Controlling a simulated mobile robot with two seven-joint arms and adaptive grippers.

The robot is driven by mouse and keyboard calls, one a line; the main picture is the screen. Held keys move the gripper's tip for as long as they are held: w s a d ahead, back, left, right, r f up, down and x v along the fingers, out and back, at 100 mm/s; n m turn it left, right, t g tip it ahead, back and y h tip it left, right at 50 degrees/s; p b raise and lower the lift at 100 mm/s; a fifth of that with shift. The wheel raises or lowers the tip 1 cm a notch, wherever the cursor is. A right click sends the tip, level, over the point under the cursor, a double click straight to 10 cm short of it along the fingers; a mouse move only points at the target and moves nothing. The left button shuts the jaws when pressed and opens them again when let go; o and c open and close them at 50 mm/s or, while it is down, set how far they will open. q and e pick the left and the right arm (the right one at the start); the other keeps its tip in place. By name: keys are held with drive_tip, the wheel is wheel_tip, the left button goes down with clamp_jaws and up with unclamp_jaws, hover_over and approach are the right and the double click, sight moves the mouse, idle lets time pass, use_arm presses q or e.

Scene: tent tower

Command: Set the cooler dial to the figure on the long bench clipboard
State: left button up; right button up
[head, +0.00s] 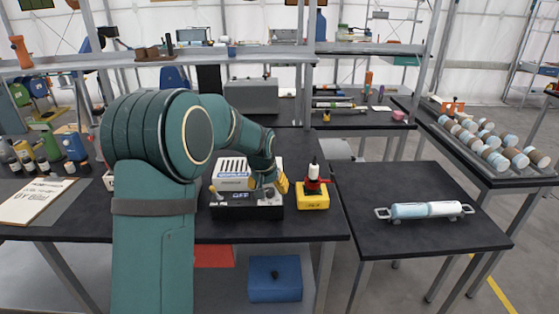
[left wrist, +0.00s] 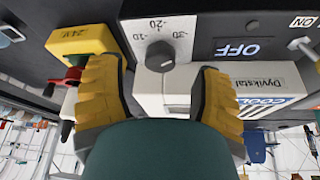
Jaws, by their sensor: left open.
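The cooler (head: 235,170) is a white ribbed box with a dark front panel marked OFF, on the bench. Its dial (left wrist: 159,56) is a grey round knob between figures -10, -20 and -30 in the left wrist view; I cannot tell which figure it points at. My left gripper (head: 275,187) is at the right end of the cooler's front. Its yellow fingers stand open on either side of the dial, apart from it, in the left wrist view. The clipboard (head: 38,199) lies at the bench's left; its writing is too small to read. My right gripper is out of view.
A yellow box (head: 313,198) with a red and white top stands close right of the cooler. Several bottles (head: 40,160) stand behind the clipboard. A side table (head: 420,232) at right bears a pale blue and white cylinder (head: 425,210). A shelf (head: 200,56) spans above the bench.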

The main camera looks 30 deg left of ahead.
use_arm(q)
drive_tip(key=p+v, duration=0.2)
drive_tip(key=v, duration=0.9)
drive_tip(key=shift+w+d+n+g+y+p, duration=0.25)
drive_tip(key=shift+w+d+n+g+y, duration=0.25)
drive_tip(key=shift+n, duration=1)
drive_tip(key=shift+w+d+n+g+y+p, duration=0.3)
drive_tip(key=shift+d+n, duration=0.35)
drive_tip(key=shift+n, duration=0.85)
drive_tip(key=shift+w+d+n+g+y+p, duration=0.3)
drive_tip(key=shift+w+d+n+y, duration=0.25)
drive_tip(key=shift+n, duration=0.95)
